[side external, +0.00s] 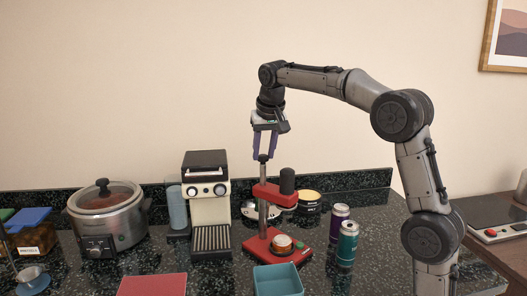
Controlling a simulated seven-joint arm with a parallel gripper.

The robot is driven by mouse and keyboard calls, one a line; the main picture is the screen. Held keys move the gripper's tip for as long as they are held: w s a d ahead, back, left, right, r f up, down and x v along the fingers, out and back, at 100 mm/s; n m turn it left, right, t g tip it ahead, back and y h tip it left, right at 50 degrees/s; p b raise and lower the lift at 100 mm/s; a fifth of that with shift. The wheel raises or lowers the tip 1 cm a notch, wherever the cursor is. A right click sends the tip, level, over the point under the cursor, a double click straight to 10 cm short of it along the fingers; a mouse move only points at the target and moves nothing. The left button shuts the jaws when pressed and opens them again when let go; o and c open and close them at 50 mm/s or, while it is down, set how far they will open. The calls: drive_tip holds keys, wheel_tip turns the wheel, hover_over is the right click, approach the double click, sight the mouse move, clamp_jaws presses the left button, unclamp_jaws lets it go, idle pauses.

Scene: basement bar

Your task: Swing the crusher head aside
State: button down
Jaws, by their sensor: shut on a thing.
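The can crusher stands on the dark counter, with a red base (262,250) and an upright grey post (263,215). Its red crusher head (270,193) is on the post and reaches to the right, with a black cylinder (287,180) on its right end. My gripper (263,155) points straight down from above, its purple fingers shut on the dark knob at the top of the post. A round orange-and-white piece (282,243) is on the base, below and right of the head. The far side of the post is hidden.
A purple can (339,222) and a teal can (348,243) stand close to the right. A teal bin (277,281) is in front. A coffee machine (207,205) and a slow cooker (105,222) stand left. A yellow-topped tin (307,203) is behind.

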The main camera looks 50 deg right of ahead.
drive_tip(key=n, duration=0.2)
drive_tip(key=n+y, duration=0.1)
drive_tip(key=n, duration=0.1)
drive_tip(key=shift+s+d+t+y, duration=0.1)
drive_tip(key=shift+d+t+y, duration=0.1)
drive_tip(key=shift+t+y, duration=0.15)
drive_tip(key=n+y, duration=0.1)
drive_tip(key=n, duration=0.3)
drive_tip(key=shift+d, duration=0.15)
drive_tip(key=n+y, duration=0.2)
drive_tip(key=n, duration=0.2)
drive_tip(key=shift+d, duration=0.15)
drive_tip(key=shift+d+n+g+y, duration=0.1)
drive_tip(key=shift+n+g+y, duration=0.35)
drive_tip(key=shift+n, duration=1.65)
drive_tip(key=c, duration=0.5)
unclamp_jaws()
drive_tip(key=v, duration=0.7)
drive_tip(key=shift+r, duration=0.25)
